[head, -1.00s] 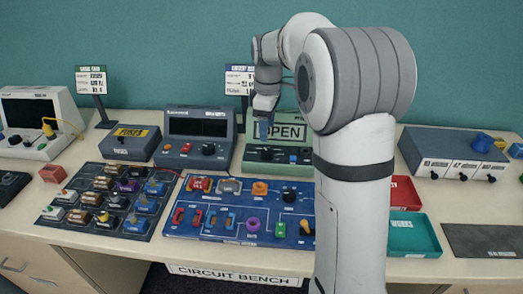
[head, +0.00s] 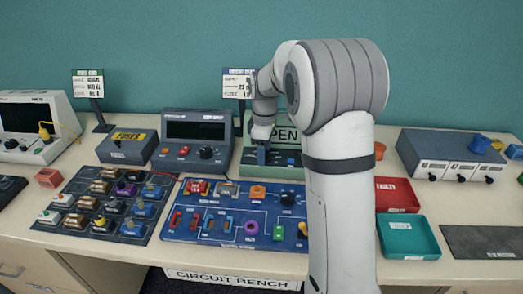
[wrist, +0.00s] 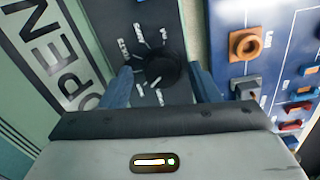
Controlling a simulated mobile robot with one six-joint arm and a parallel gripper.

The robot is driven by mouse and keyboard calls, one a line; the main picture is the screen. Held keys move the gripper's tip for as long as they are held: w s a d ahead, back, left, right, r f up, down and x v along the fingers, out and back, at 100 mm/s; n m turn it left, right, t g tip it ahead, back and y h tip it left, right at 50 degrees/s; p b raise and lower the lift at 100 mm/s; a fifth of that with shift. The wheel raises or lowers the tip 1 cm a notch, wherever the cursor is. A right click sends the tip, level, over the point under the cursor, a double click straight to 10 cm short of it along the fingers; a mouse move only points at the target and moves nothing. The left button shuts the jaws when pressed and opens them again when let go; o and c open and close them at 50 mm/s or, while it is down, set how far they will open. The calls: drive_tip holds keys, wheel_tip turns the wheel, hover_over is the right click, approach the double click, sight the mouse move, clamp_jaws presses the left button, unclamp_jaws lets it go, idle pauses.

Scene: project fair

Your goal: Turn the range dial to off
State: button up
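The range dial (wrist: 161,68) is a round black knob on the dark front panel of the green meter (head: 229,163), whose display reads OPEN. In the wrist view, small white labels ring the dial, too blurred to read surely. A pale mark on the knob points toward the lower left in that view. My gripper (wrist: 161,76) is open, with one blue finger on each side of the dial and a small gap showing on both sides. In the head view, my gripper (head: 262,154) is low at the meter's front and hides the dial.
A blue circuit board (head: 215,236) with switches and knobs lies just in front of the meter. A dark grey instrument (head: 195,152) with its own knob stands close on the left. Red (head: 414,207) and teal (head: 436,255) trays lie to the right of my arm.

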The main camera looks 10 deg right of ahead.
drive_tip(key=c, duration=0.9)
drive_tip(key=shift+a, duration=0.15)
drive_tip(key=shift+d+r, duration=0.15)
drive_tip(key=shift+d, duration=0.05)
idle(1.0)
drive_tip(key=o, duration=0.8)
drive_tip(key=shift+w, duration=0.1)
drive_tip(key=shift+o, duration=1)
drive_tip(key=shift+r, duration=3.8)
